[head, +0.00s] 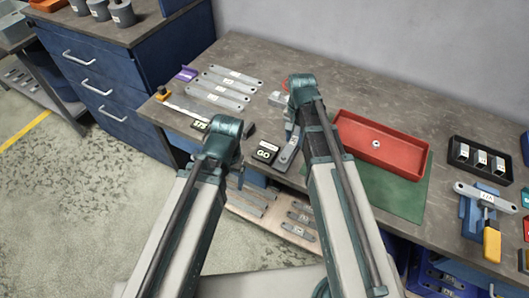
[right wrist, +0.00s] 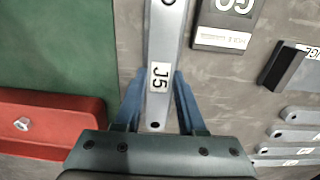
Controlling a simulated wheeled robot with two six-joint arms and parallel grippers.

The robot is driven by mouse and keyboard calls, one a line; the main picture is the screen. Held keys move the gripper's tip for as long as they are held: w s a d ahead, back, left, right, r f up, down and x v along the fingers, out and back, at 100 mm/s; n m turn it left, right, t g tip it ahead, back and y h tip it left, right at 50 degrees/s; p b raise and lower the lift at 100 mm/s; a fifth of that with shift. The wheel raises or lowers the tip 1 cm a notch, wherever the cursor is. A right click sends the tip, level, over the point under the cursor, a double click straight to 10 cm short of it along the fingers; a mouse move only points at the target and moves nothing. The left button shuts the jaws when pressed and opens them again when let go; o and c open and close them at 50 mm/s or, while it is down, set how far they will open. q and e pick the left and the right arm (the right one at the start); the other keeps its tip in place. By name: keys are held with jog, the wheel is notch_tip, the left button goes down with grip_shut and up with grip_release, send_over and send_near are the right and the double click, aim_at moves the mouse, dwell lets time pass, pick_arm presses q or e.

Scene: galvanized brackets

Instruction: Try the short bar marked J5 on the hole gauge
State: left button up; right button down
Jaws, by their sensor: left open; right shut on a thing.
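The short bar marked J5 (right wrist: 160,76) is a grey metal strip with a hole at its near end; it also shows in the head view (head: 288,156), partly hidden by my arm. My right gripper (right wrist: 158,100) is shut on it, a blue finger at each side near the label. A black block marked GO (head: 267,152), likely part of the hole gauge, lies beside the bar with a gap; it also shows in the right wrist view (right wrist: 226,22). I cannot tell the bar's height above the table. My left gripper is not visible; its arm hides that area.
A red tray (head: 420,166) holding a small nut and a green mat (head: 400,200) are right of my right arm. Several labelled bars (head: 228,82) lie at the back left. A black holder (head: 458,148) is behind.

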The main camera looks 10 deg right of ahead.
dwell(0.4)
jog(key=shift+c, duration=2.1)
grip_release()
notch_tip(320, 180, up, 14)
jog(key=p, duration=1.4)
jog(key=shift+a+f, duration=0.1)
jog(key=shift+f, duration=0.05)
jog(key=s+a+f+n+h+b, duration=0.1)
jog(key=s+a+f+n+b, duration=0.2)
jog(key=s+a+n, duration=0.7)
jog(key=s, duration=0.4)
jog(key=shift+s+a+f+n+b, duration=0.15)
jog(key=shift+n+b, duration=0.15)
jog(key=shift+b, duration=0.05)
